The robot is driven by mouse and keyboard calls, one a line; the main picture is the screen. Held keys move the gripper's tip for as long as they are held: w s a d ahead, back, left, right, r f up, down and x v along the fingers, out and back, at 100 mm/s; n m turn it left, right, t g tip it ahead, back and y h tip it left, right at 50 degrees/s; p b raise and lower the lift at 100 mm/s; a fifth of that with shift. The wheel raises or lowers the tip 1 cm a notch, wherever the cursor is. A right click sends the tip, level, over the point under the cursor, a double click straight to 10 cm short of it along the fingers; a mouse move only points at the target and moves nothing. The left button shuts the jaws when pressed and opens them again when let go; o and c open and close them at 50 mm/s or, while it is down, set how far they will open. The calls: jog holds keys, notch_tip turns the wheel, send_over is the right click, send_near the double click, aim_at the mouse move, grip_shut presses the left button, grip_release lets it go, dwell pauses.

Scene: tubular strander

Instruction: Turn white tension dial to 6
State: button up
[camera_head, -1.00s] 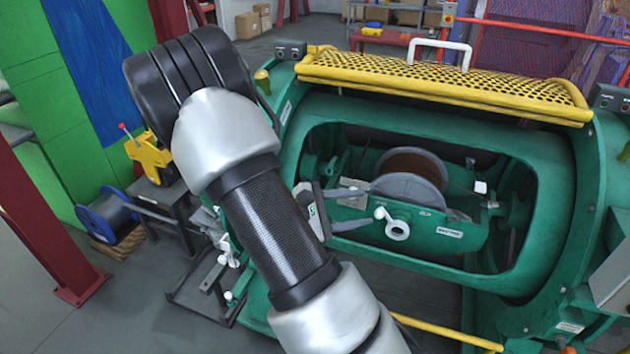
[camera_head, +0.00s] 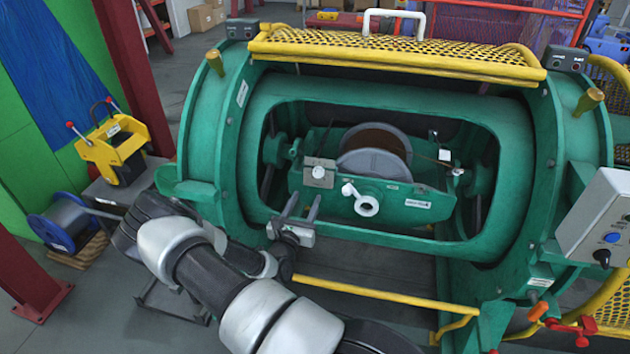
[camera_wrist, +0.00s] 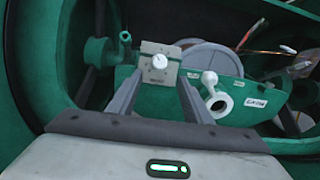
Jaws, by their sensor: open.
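The white tension dial (camera_head: 318,172) is a small round knob on a grey plate at the left end of the green cradle. In the wrist view the dial (camera_wrist: 159,61) sits on its plate (camera_wrist: 160,75), with small marks around it that are too small to read. My gripper (camera_head: 300,203) is open and empty, below and in front of the dial, its two grey fingers pointing towards the plate. In the wrist view the fingers of my gripper (camera_wrist: 155,88) lie on either side below the dial, apart from it.
A white crank-like handle (camera_head: 360,200) juts from the cradle just right of the dial. A grey spool (camera_head: 375,160) sits behind. The green drum's opening rim (camera_head: 370,245) surrounds the cradle. A yellow rail (camera_head: 375,295) runs below, and a yellow mesh guard (camera_head: 400,55) is above.

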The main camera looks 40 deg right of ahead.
aim_at(317, 174)
jog(key=b+x, duration=0.1)
jog(key=x, duration=1)
jog(key=shift+w, duration=0.1)
jog(key=c, duration=1.1)
jog(key=shift+o, duration=0.2)
